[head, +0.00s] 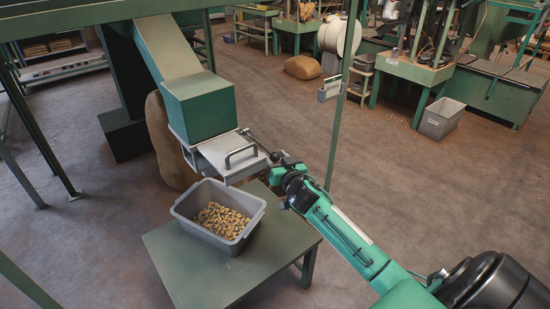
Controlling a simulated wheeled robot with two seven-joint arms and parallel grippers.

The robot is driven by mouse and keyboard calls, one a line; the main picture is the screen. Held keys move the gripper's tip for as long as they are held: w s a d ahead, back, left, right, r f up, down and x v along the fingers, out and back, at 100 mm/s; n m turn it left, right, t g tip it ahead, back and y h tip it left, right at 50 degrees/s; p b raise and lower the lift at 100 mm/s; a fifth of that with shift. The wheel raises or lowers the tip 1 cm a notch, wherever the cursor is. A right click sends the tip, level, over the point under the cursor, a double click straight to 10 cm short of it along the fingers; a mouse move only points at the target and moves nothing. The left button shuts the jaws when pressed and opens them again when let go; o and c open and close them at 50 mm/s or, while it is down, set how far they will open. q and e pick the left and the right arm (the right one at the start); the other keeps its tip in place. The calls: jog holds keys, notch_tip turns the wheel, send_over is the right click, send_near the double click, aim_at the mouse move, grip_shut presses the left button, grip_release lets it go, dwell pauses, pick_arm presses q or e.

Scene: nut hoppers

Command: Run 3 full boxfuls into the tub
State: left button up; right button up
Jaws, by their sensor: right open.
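A grey tub (181,209) stands on a green table below the chute, with a layer of tan nuts (222,220) on its floor. A pale metal box (212,160) with a dark handle (241,155) sits under the green hopper outlet (199,105), just above and behind the tub. A thin lever (256,141) runs from the box toward the right. My right gripper (281,164) is open at the lever's dark end; whether it touches the lever is too small to tell. The inside of the box is hidden. My left gripper is out of view.
The green table (204,269) has bare room in front of the tub. A brown sack (168,147) stands behind the box. A thin green post (340,105) rises behind my right arm. Open floor lies to the right, with another grey bin (440,119) farther back.

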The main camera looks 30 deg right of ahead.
jog(key=shift+w, duration=0.15)
jog(key=shift+c, duration=0.2)
grip_shut()
jog(key=shift+r, duration=0.1)
